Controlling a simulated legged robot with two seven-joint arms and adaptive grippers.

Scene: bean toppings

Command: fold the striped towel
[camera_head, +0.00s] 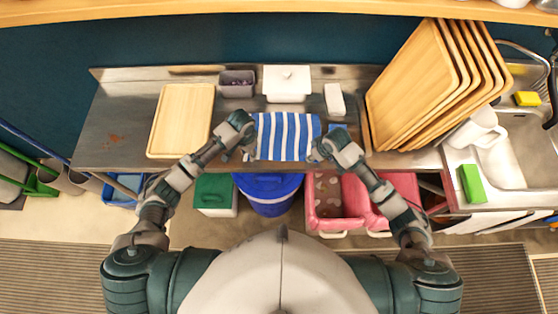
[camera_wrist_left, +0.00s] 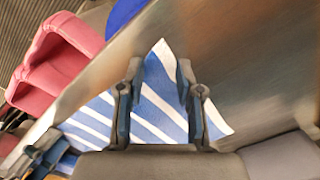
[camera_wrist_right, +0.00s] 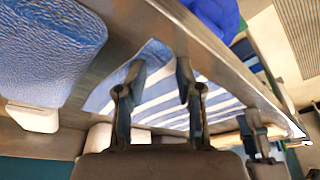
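The blue-and-white striped towel (camera_head: 285,138) lies spread out on the metal counter at its front edge. My left gripper (camera_head: 249,153) is at the towel's left side, low over the counter. In the left wrist view the gripper (camera_wrist_left: 160,68) is open, with a towel corner (camera_wrist_left: 160,95) showing between its fingers. My right gripper (camera_head: 314,154) is at the towel's right side. In the right wrist view the gripper (camera_wrist_right: 160,68) is open, with the towel (camera_wrist_right: 155,95) between and below its fingers. Whether either finger touches the cloth I cannot tell.
A wooden board (camera_head: 181,120) lies to the left. A grey bin (camera_head: 237,84), a white lidded box (camera_head: 287,84) and a white block (camera_head: 335,99) stand behind the towel. Wooden trays (camera_head: 420,82) lean at the right. Blue (camera_head: 268,207) and pink (camera_head: 335,220) containers stand below the front edge.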

